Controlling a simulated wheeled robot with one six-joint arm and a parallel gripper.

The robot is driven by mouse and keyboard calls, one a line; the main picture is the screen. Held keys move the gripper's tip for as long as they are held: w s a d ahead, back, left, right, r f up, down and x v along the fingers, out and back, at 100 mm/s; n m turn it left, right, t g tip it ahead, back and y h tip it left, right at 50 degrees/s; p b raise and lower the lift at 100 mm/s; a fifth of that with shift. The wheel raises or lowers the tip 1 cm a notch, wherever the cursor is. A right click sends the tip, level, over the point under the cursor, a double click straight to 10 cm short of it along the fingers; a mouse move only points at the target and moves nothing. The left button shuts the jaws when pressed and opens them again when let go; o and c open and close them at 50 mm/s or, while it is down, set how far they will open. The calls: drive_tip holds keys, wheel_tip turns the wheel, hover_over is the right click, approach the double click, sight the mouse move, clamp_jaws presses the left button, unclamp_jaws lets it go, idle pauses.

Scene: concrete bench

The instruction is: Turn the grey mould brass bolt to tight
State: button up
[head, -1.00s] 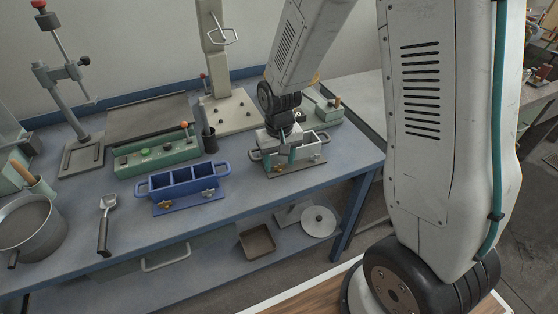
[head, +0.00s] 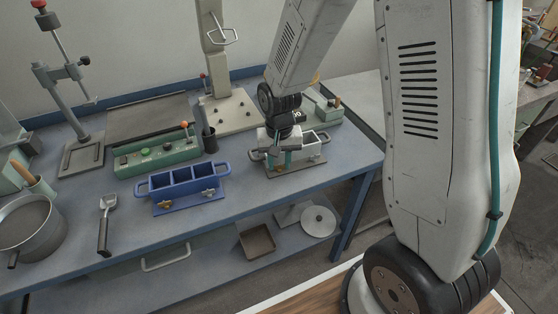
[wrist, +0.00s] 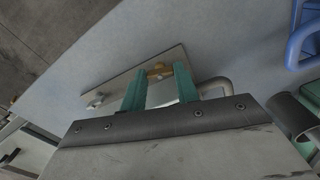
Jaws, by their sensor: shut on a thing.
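The grey mould (head: 314,141) stands on a flat grey base plate (head: 305,166) near the right end of the bench. My gripper (head: 281,160) is over its front left part, pointing down, and hides much of the mould. In the wrist view the two teal fingers are shut on the brass bolt (wrist: 160,71), at the front edge of the plate. A silvery bolt (wrist: 96,99) sits further along the same plate, clear of the fingers. How far the brass bolt is turned cannot be told.
A blue mould (head: 180,182) with its own bolts stands left of the grey one. A green control box (head: 157,154) and a pale press stand (head: 230,112) are behind. A scoop (head: 105,225) and pot (head: 30,225) lie left. The bench front between them is clear.

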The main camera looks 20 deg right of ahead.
drive_tip(key=o, duration=1)
wheel_tip(320, 180, up, 8)
drive_tip(key=shift+f, duration=0.1)
